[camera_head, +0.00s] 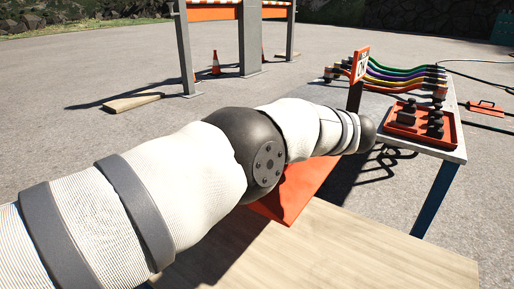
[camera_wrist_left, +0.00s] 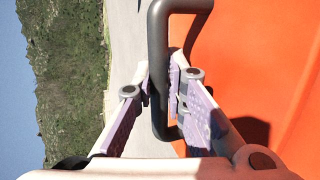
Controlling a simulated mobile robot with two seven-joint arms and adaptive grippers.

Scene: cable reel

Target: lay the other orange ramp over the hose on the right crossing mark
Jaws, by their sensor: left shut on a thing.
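An orange ramp (camera_head: 296,192) shows partly below my left arm in the head view, over the edge of a wooden top. In the left wrist view, a large orange surface (camera_wrist_left: 262,55), which looks like this ramp, fills the right side and carries a dark bar handle (camera_wrist_left: 158,40). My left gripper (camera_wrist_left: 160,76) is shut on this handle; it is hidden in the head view. No crossing mark is discernible. My right gripper is not in view.
A grey table (camera_head: 447,152) at the right bears an orange-red tray (camera_head: 452,133) with dark weights, coloured cables (camera_head: 405,75) and an orange sign (camera_head: 361,64). A wooden top (camera_head: 370,255) is in front. A barrier frame (camera_head: 249,40) and cone (camera_head: 215,63) stand behind.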

